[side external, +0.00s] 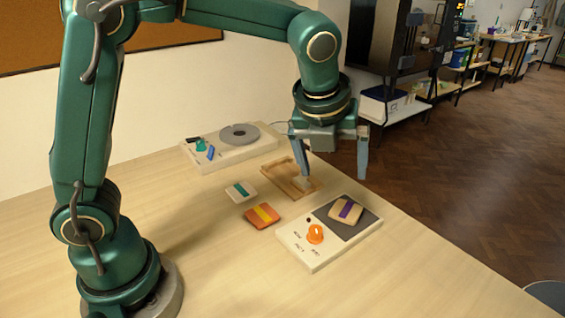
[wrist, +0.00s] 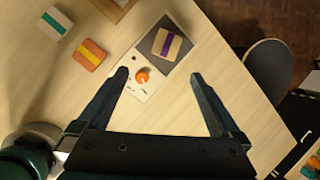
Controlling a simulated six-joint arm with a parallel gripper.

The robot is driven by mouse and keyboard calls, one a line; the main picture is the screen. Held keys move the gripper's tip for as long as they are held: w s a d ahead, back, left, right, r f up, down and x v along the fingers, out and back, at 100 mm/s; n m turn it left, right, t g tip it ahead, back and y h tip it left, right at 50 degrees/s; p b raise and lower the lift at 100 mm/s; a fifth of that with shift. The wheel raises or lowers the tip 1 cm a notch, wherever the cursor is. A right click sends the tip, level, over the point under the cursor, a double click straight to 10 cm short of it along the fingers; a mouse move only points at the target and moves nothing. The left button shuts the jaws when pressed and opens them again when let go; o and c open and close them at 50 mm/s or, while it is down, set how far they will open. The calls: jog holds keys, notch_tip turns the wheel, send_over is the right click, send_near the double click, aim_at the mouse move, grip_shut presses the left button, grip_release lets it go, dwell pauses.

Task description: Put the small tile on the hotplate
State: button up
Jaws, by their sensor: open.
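A cream box with an orange knob (side external: 315,234) and a dark square plate, which looks like the hotplate (side external: 294,251), stands at the table's front right. A cream tile with a purple stripe (side external: 346,210) lies on its dark plate; it also shows in the wrist view (wrist: 167,43). A cream tile with a teal stripe (side external: 241,191) and an orange tile with a yellow stripe (side external: 262,215) lie on the table to the left. I cannot tell for sure which is the small tile. My gripper (side external: 333,176) is open and empty, above the table near the hotplate.
A shallow wooden tray (side external: 272,168) with something pale in it lies behind the hotplate, partly behind a finger. A second cream device with a grey round disc (side external: 239,134) and small green and blue parts stands at the back. The table's left front is clear.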

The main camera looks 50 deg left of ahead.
jog(key=s+a+n, duration=0.1)
jog(key=s+n, duration=0.7)
jog(key=n, duration=0.6)
jog(key=s+a+n+t+h, duration=0.1)
jog(key=s+a+n, duration=0.1)
jog(key=s+n, duration=0.7)
jog(key=n, duration=0.5)
jog(key=shift+s+a+r, duration=0.15)
jog(key=shift+s+a, duration=0.05)
jog(key=shift+a, duration=0.1)
